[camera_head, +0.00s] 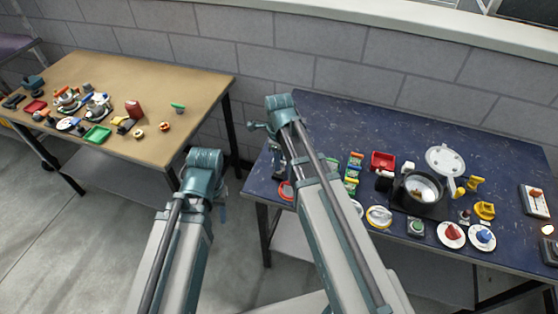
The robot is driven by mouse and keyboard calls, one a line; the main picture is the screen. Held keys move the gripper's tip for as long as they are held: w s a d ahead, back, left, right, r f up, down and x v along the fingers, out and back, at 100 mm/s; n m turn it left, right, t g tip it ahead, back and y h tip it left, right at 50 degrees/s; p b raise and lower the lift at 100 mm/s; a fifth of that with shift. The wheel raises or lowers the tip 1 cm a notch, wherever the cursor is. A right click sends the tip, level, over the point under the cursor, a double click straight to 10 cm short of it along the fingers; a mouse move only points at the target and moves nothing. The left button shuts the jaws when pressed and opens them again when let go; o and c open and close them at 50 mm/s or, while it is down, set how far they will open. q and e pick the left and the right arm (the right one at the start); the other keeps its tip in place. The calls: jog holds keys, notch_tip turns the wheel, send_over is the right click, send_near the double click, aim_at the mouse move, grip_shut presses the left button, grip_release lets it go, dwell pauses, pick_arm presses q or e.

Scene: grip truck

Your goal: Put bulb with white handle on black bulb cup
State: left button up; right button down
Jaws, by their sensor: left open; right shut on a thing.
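My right arm reaches over the left end of the dark blue table (335,115). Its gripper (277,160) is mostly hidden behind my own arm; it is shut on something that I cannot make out. My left gripper (221,204), largely hidden by its arm, is open in the gap between the tables. A small dark cup-like thing (384,181) stands on the blue table left of the black pot; I cannot be sure that it is the black bulb cup. A small white-topped thing (408,166) is beside it. I cannot clearly identify the bulb with white handle.
The black pot (408,205), a white round lid (445,160), a red tray (383,161), plates with a red (453,232) and a blue knob (484,236), and yellow pieces crowd the blue table. The back of it is clear. A brown table (190,85) at left holds more small objects.

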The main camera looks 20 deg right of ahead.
jog(key=shift+f+b, duration=0.8)
jog(key=shift+f, duration=0.1)
dwell(1.0)
jog(key=c, duration=0.6)
grip_release()
jog(key=shift+c, duration=0.2)
jog(key=o, duration=0.3)
jog(key=shift+r, duration=0.1)
notch_tip(320, 180, up, 8)
jog(key=p, duration=0.7)
jog(key=shift+f+p, duration=0.2)
jog(key=shift+p, duration=0.15)
jog(key=shift+f, duration=0.1)
